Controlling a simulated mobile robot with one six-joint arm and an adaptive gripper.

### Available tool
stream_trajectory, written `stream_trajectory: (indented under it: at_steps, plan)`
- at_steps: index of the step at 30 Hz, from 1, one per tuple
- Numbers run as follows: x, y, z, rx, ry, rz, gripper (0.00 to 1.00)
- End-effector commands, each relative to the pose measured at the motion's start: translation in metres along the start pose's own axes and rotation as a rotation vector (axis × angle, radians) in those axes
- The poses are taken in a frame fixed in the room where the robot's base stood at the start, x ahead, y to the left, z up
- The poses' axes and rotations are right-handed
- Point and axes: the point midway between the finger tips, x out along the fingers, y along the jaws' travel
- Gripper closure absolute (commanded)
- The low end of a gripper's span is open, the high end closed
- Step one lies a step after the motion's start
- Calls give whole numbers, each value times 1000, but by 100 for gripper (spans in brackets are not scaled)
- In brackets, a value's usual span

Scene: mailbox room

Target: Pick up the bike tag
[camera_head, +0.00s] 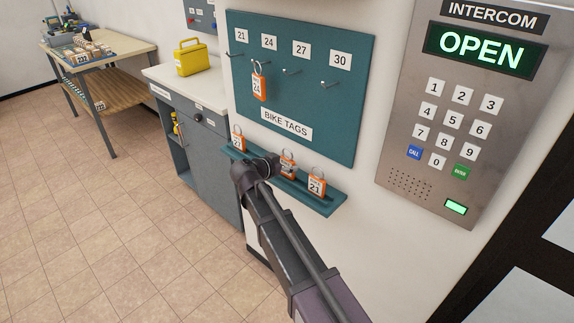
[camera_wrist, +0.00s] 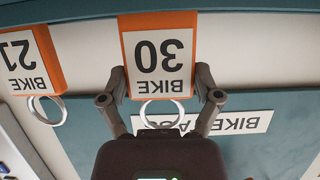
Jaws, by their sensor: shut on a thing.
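The bike tag 30 (camera_wrist: 159,57), an orange tag with a white label and a metal ring, fills the middle of the wrist view, upside down. My gripper (camera_wrist: 160,92) is shut on it, one finger at each side edge. In the head view my gripper (camera_head: 272,164) is at the teal ledge (camera_head: 325,205), and the held tag (camera_head: 288,165) shows partly behind it. Tag 21 (camera_head: 317,184) stands just to the right on the ledge and also shows in the wrist view (camera_wrist: 28,60). Another orange tag (camera_head: 238,140) stands at the ledge's left end.
Above the ledge is the teal BIKE TAGS board (camera_head: 310,110) with hooks labelled 21, 24, 27 and 30. Tag 24 (camera_head: 259,84) hangs on the 24 hook. The intercom (camera_head: 450,110) is to the right, a grey cabinet (camera_head: 210,150) to the left. The tiled floor is clear.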

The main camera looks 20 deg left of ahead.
Motion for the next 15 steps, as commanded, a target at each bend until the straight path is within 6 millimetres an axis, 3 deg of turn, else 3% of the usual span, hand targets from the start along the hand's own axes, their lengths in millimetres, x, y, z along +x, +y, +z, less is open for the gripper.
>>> stream_trajectory:
  at_steps: [10, 15]
  plan:
    - [-13, 0, -31, 0, 0, 0, 65]
    - [-50, 21, -13, -2, 1, -3, 65]
